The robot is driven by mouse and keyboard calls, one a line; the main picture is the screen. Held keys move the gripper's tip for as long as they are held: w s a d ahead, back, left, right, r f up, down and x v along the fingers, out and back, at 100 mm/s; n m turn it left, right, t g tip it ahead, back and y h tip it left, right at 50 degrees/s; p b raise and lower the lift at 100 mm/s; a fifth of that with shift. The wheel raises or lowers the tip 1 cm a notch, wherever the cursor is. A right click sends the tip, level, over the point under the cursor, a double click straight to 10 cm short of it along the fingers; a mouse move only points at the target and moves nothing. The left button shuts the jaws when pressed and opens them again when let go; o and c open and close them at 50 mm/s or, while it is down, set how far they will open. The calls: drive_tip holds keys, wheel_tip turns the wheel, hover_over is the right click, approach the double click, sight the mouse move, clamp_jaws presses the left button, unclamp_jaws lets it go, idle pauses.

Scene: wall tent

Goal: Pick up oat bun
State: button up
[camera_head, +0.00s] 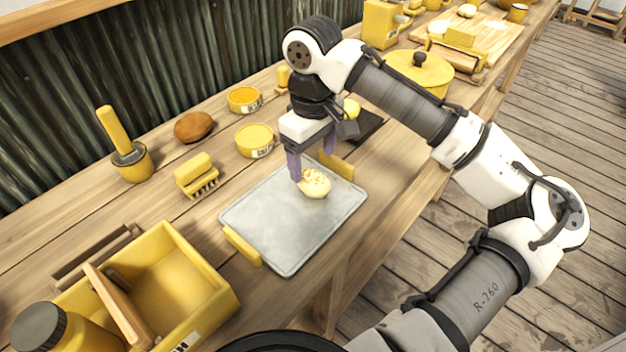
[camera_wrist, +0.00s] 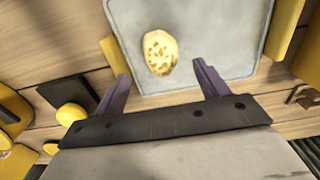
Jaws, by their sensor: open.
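The oat bun (camera_head: 315,183) is a pale, round bun with brown flecks on top. It lies on a grey tray (camera_head: 290,235) with yellow handles, near the tray's far edge. In the wrist view the bun (camera_wrist: 159,52) lies ahead of the two purple fingers, roughly between their lines. My gripper (camera_head: 312,172) is open, pointing down over the far edge of the tray. In the head view one finger overlaps the bun's left side, and I cannot tell whether they touch. The space between the fingers (camera_wrist: 163,78) looks empty in the wrist view.
A brown bun (camera_head: 194,126), yellow bowls (camera_head: 255,140) and a yellow brush (camera_head: 197,176) stand left of the gripper. A dark board (camera_head: 362,127) with a yellow round thing lies behind it. A yellow crate (camera_head: 222,299) stands at the front left, and a yellow pot (camera_head: 432,75) at the back.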

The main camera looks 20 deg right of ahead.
sight(313, 176)
drive_tip(key=shift+s+f+p, duration=0.15)
drive_tip(key=shift+f+p, duration=0.55)
drive_tip(key=shift+f, duration=2)
drive_tip(key=c, duration=1)
drive_tip(key=shift+c, duration=0.2)
drive_tip(key=shift+r, duration=0.1)
